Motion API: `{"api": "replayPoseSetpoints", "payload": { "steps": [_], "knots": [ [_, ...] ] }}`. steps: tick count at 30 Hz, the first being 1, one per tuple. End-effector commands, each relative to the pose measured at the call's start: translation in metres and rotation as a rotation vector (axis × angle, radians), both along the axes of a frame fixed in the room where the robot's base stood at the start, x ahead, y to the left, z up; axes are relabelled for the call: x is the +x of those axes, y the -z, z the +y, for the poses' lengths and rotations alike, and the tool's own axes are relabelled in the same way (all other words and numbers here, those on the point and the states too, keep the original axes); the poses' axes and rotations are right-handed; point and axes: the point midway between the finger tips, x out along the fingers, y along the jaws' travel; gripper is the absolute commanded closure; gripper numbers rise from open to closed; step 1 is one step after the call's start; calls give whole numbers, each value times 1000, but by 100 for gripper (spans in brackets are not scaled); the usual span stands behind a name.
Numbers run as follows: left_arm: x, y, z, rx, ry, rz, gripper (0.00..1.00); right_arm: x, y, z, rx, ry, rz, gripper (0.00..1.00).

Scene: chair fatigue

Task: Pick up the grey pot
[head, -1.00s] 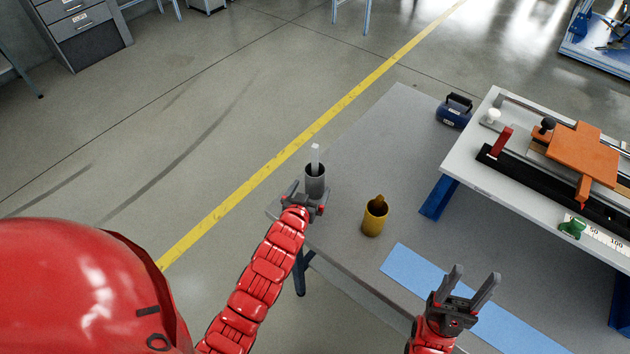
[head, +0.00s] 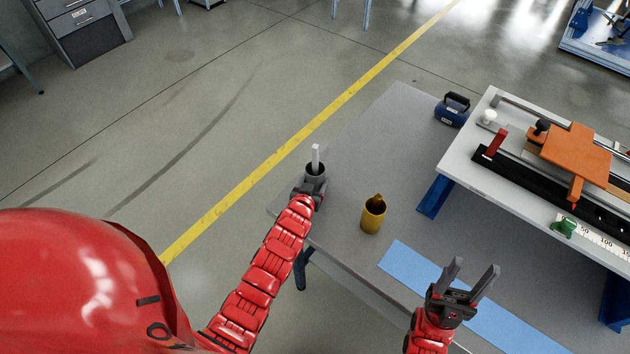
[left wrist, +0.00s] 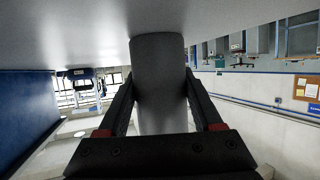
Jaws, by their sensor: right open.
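The grey pot (head: 316,170) stands upright near the left edge of the grey table, with a pale stick (head: 316,153) rising out of it. My left gripper (head: 313,187) is at the pot's near side and hides its lower part. In the left wrist view, which is upside down, the pot (left wrist: 160,85) fills the space between the two fingers. The fingers lie against its sides, shut on it. The pot's base is at the table surface as far as I can tell. My right gripper (head: 471,283) is open and empty above the blue mat.
A yellow pot (head: 373,216) with a brown item in it stands right of the grey pot. The blue mat (head: 405,263) lies along the near side of the table (head: 385,125). A dark blue case (head: 452,110) and a raised bench (head: 462,160) with a fixture stand farther right.

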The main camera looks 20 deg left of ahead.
Motion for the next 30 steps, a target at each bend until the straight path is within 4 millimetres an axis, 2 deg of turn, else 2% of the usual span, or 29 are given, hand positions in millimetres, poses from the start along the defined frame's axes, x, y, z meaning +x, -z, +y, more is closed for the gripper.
{"api": "replayPoseSetpoints", "payload": {
  "steps": [1, 6, 8, 20, 30],
  "knots": [
    [0, 0, 0, 0, 0, 0, 54, 0, 0, 0, 0, 0, 0, 45],
    [0, 0, 0, 0, 0, 0, 85, 0, 0, 0, 0, 0, 0, 45],
    [0, 0, 0, 0, 0, 0, 93, 0, 0, 0, 0, 0, 0, 45],
    [0, -4, 1, 1, -1, -3, 93, 0, 4, 0, 0, 0, 0, 45],
    [1, -27, 0, 0, -2, -4, 93, 0, 20, 0, 0, 0, 0, 45]
  ]
}}
